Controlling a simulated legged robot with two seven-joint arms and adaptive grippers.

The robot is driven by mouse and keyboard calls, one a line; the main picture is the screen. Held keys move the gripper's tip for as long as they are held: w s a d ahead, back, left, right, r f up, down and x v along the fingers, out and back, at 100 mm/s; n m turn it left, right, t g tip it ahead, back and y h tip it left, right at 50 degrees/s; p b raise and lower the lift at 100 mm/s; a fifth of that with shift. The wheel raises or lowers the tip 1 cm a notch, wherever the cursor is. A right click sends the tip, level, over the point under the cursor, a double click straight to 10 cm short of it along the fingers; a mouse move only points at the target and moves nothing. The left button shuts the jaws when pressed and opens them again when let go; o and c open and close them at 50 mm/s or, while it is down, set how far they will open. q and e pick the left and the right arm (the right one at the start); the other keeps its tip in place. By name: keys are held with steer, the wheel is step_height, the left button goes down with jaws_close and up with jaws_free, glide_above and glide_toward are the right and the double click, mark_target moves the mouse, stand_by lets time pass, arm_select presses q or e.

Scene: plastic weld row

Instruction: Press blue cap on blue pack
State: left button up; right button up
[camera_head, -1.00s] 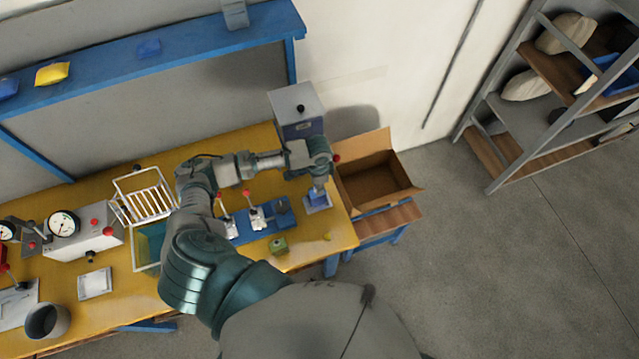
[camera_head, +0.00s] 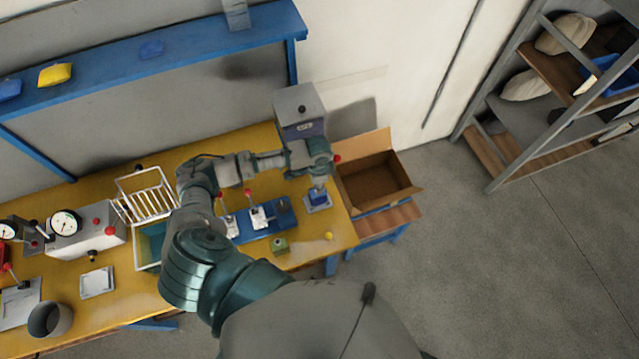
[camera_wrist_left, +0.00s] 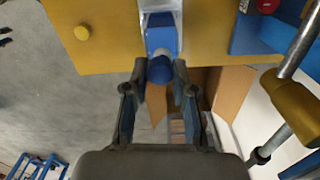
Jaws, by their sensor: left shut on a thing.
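My left gripper (camera_wrist_left: 160,72) is shut on the blue cap (camera_wrist_left: 160,68), a small rounded dark-blue piece between the fingertips. Right beyond it in the wrist view is the blue pack (camera_wrist_left: 161,34), seated in a pale metal holder. The cap overlaps the pack's near end in that view; I cannot tell whether they touch. In the head view the blue pack (camera_head: 318,197) stands on a grey plate at the table's right end, just below my left gripper (camera_head: 318,180), which hides the cap. My right gripper is not in view.
The yellow table (camera_head: 330,238) holds a blue fixture (camera_head: 280,218) with red-knobbed levers left of the pack. A grey box (camera_head: 300,112) stands behind the gripper. An open carton (camera_head: 375,185) is off the right edge. A green block (camera_head: 279,244) and yellow knob (camera_head: 328,236) lie in front.

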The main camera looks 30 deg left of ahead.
arm_select(q)
steer(key=shift+a, duration=0.2)
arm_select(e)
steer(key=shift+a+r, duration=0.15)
arm_select(q)
steer(key=shift+f, duration=0.1)
steer(key=shift+d, duration=0.1)
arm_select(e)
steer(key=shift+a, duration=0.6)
arm_select(q)
steer(key=shift+f, duration=0.15)
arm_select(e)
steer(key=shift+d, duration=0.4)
arm_select(q)
steer(key=o, duration=1.2)
steer(key=shift+o, duration=0.2)
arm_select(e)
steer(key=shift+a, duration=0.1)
arm_select(q)
steer(key=shift+r, duration=3.5)
